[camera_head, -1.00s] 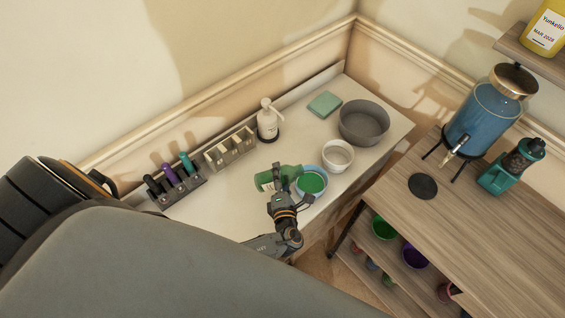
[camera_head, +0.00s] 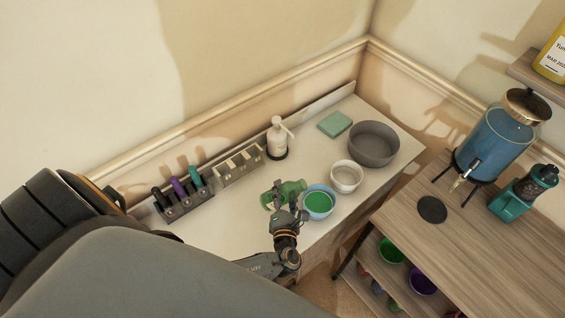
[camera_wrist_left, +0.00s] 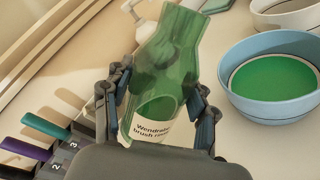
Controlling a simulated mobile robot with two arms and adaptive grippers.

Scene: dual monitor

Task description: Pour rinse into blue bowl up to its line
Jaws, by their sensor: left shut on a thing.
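My left gripper (camera_head: 283,212) is shut on a green see-through bottle (camera_head: 285,192). In the left wrist view the bottle (camera_wrist_left: 168,75) has a pale label reading "Wendrake brush rin…", and green liquid shows low inside it. The bottle looks tilted, just left of the blue bowl (camera_head: 319,214). No stream is visible. The bowl holds a green liquid surface (camera_head: 319,202); in the left wrist view the bowl (camera_wrist_left: 245,95) shows a pale band of inner wall above it. I cannot make out clearly where its line sits against the liquid. My right gripper is out of view.
A white bowl (camera_head: 346,186), a large grey bowl (camera_head: 374,158) and a green pad (camera_head: 334,124) stand to the right. A pump bottle (camera_head: 277,142), a slotted rack (camera_head: 240,168) and a marker holder (camera_head: 185,207) line the wall. A wooden table (camera_head: 440,240) carries a blue dispenser (camera_head: 492,140).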

